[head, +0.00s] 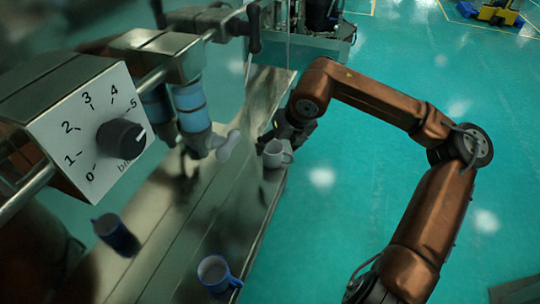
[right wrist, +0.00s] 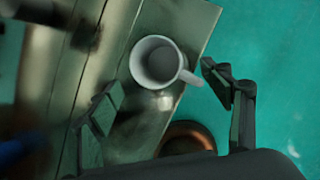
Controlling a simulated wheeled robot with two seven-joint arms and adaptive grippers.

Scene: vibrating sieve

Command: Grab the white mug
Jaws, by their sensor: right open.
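The white mug (head: 274,154) stands upright near the right edge of the metal bench, close to its far part. In the right wrist view the white mug (right wrist: 158,61) is seen from above, its handle pointing to the lower right. My right gripper (head: 281,137) is at the mug, coming from behind and to its right; in the wrist view its two fingers (right wrist: 163,102) are spread wide. The mug lies just ahead of the gap between the fingertips, and I see no contact. My left gripper is not clearly in view.
A blue mug (head: 216,272) stands on the bench's near part, and a darker blue mug (head: 116,234) is further left. The machine's dial panel (head: 88,130) and pipes (head: 190,104) rise on the left. Open green floor (head: 350,190) is right of the bench.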

